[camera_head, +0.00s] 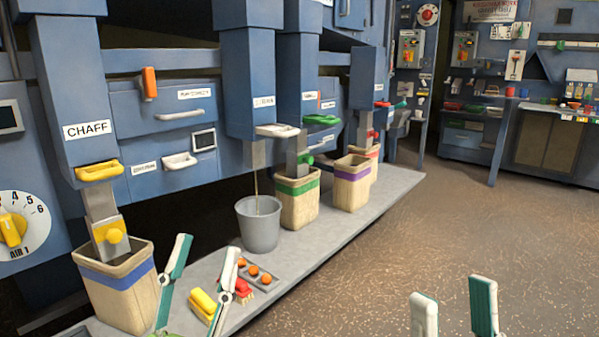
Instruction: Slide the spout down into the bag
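My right gripper (453,289) is open and empty, in front of the bare floor at the lower right.
A grey bucket (259,226) stands on the ledge (330,226) under the GRAIN chute. Purple-banded (351,183) and red-banded (371,152) bags stand farther back. A yellow block (203,303) and a tray with orange balls (258,273) lie near my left gripper. The floor at right is clear.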

